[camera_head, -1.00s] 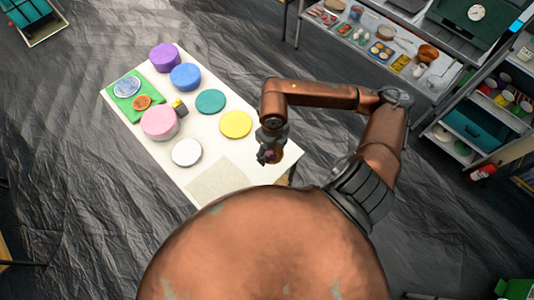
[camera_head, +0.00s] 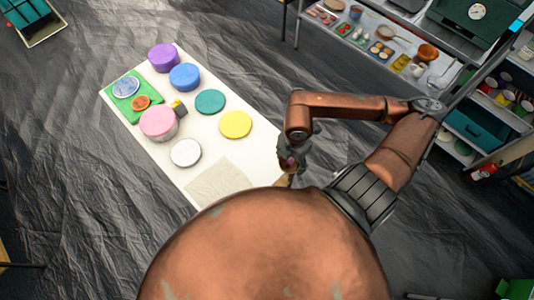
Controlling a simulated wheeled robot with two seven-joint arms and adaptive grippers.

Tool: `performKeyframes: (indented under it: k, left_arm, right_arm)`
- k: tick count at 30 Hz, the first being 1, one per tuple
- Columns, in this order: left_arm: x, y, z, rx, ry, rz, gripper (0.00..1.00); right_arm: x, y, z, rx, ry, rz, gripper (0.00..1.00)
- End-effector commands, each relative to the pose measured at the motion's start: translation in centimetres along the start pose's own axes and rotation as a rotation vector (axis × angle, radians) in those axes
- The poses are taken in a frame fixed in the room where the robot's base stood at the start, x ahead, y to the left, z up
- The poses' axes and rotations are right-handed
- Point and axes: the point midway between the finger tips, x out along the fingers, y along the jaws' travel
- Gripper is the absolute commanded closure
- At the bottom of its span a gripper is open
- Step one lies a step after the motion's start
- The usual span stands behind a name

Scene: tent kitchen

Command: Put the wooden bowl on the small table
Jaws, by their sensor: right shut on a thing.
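The small table (camera_head: 212,150) is a white rectangular top in front of me. My right gripper (camera_head: 290,165) is at its right edge, near the near right corner, pointing down. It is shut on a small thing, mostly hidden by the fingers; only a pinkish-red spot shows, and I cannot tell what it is. An orange-brown, rounded, bowl-like thing (camera_head: 428,53) stands on the shelf at the upper right; I cannot tell whether it is the wooden bowl. My left gripper is not in view.
On the table are purple (camera_head: 164,57), blue (camera_head: 185,76) and pink (camera_head: 158,122) round containers, teal (camera_head: 210,101), yellow (camera_head: 235,124) and white (camera_head: 186,152) discs, a green board (camera_head: 124,103) and a pale cloth (camera_head: 218,183). Metal shelves (camera_head: 385,68) stand at the upper right.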

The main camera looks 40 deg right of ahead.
Motion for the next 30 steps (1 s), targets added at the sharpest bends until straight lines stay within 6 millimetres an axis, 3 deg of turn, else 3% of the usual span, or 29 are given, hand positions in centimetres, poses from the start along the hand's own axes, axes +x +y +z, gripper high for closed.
performKeyframes:
  k: [5, 14, 18, 24, 30]
  left_arm:
    - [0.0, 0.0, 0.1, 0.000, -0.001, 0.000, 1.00]
    - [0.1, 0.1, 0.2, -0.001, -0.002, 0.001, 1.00]
    - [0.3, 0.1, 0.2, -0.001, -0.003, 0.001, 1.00]
    - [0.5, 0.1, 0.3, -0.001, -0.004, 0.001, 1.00]
    - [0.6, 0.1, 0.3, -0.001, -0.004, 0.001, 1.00]
  right_arm:
    - [0.7, 1.6, 0.3, 0.031, 0.001, 0.004, 0.67]
    - [3.6, 8.2, 1.3, 0.030, 0.003, 0.004, 0.67]
    - [6.2, 10.6, 1.7, 0.028, 0.003, -0.001, 0.67]
    - [8.8, 12.8, 2.2, 0.027, 0.002, 0.001, 0.67]
    - [9.7, 13.5, 2.3, 0.026, 0.001, 0.001, 0.67]
